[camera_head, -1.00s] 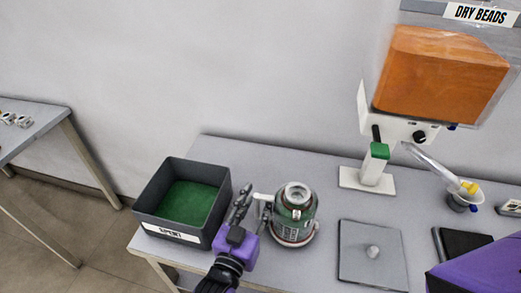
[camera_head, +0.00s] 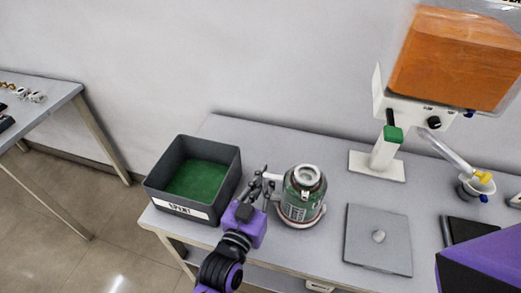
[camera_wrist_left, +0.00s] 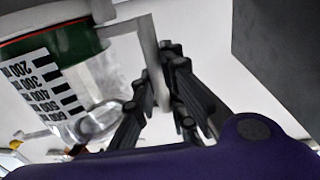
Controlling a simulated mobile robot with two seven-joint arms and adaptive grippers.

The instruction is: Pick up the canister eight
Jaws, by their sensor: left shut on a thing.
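In the left wrist view the canister (camera_wrist_left: 70,92) shows a white scale label at left. Its light grey handle (camera_wrist_left: 152,62) sticks out toward my left gripper. My left gripper (camera_head: 264,182) is at the canister's left side, shut on this handle. The left wrist view shows the fingers (camera_wrist_left: 170,62) on either side of the handle bar. My right gripper is out of view.
A dark bin (camera_head: 228,189) labelled SPENT, with a green floor, stands close left of the canister. A grey plate with a knob (camera_head: 376,252) lies to the right. A white dispenser (camera_head: 381,163) with an orange hopper stands behind. A second table (camera_head: 55,97) is at far left.

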